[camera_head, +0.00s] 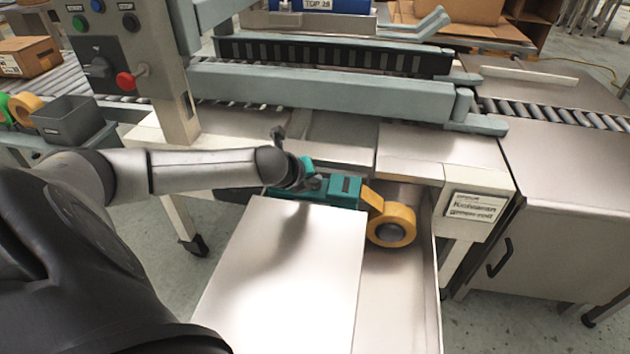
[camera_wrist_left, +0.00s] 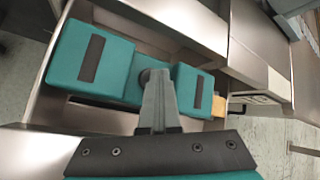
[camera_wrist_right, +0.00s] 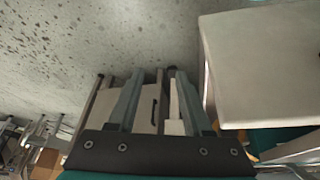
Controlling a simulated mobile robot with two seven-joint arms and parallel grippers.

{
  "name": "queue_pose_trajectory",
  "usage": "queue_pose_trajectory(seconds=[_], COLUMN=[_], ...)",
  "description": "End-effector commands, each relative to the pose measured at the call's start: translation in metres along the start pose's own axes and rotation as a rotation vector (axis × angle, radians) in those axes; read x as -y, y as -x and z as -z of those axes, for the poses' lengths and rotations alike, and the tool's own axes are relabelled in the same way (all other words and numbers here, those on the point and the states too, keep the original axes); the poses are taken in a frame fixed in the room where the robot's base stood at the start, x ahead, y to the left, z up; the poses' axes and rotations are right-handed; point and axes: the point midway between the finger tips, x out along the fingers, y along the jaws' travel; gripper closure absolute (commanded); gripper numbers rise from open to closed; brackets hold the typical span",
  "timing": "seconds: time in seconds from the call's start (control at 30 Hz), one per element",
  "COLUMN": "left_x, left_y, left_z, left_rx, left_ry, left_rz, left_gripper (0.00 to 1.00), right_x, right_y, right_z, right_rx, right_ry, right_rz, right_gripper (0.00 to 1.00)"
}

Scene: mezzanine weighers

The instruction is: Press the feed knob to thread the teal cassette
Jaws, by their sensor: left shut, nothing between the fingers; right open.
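The teal cassette (camera_head: 345,187) sits in a metal bay at the front of the machine, with an orange tape roll (camera_head: 391,222) at its right end. In the left wrist view the cassette shows as two teal blocks (camera_wrist_left: 92,62) with dark slots and a lower part between them. A round grey knob (camera_wrist_left: 146,74) shows there, partly hidden behind my left fingers. My left gripper (camera_wrist_left: 157,85) is shut and empty, its tips over or against the knob; contact is unclear. In the head view it (camera_head: 303,178) partly covers the cassette. My right gripper (camera_wrist_right: 158,85) is open and empty, away from the cassette.
A pale metal panel (camera_head: 285,275) lies in front of the cassette. A control post with a red button (camera_head: 125,81) stands at left. Grey-blue rails (camera_head: 320,92) cross behind. A labelled plate (camera_head: 474,207) and a metal cabinet (camera_head: 560,235) are at right.

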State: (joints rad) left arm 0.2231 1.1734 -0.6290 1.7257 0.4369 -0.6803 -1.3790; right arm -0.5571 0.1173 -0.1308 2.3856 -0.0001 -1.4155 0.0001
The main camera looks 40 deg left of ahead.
Motion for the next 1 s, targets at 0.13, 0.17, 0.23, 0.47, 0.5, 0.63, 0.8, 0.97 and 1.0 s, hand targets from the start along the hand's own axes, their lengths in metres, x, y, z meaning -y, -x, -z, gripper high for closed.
queue_pose_trajectory(seconds=[0.13, 0.17, 0.23, 0.47, 0.5, 0.63, 0.8, 0.97, 1.0], left_x=[-0.003, -0.003, -0.003, -0.003, -0.003, -0.001, 0.004, 0.008, 0.009], left_y=[-0.002, -0.002, -0.002, -0.002, -0.002, 0.001, 0.007, 0.013, 0.014], left_z=[0.004, 0.004, 0.004, 0.004, 0.004, 0.002, -0.002, -0.007, -0.008], left_rx=[-0.005, -0.005, -0.005, -0.006, -0.007, -0.007, -0.007, -0.006, -0.005], left_ry=[0.001, 0.001, 0.001, 0.001, 0.001, 0.001, 0.001, 0.001, 0.0], left_rz=[-0.003, -0.003, -0.003, -0.004, -0.004, -0.005, -0.005, -0.005, -0.005], left_gripper=[1.0, 1.0, 1.0, 1.0, 1.0, 1.0, 1.0, 1.0, 1.0], right_x=[0.0, 0.0, 0.0, 0.001, 0.001, 0.001, 0.0, -0.001, -0.001], right_y=[-0.001, -0.001, -0.001, -0.001, 0.0, 0.005, 0.015, 0.024, 0.026], right_z=[0.0, 0.0, 0.0, -0.001, -0.001, 0.002, 0.006, 0.01, 0.011], right_rx=[0.0, 0.0, 0.0, 0.001, 0.001, 0.001, 0.0, 0.0, 0.0], right_ry=[0.0, 0.0, 0.0, 0.0, 0.001, 0.0, 0.0, 0.0, 0.0], right_rz=[0.0, 0.0, 0.0, 0.002, 0.003, 0.002, 0.001, 0.001, 0.001], right_gripper=[0.5, 0.5, 0.5, 0.5, 0.5, 0.5, 0.5, 0.5, 0.5])
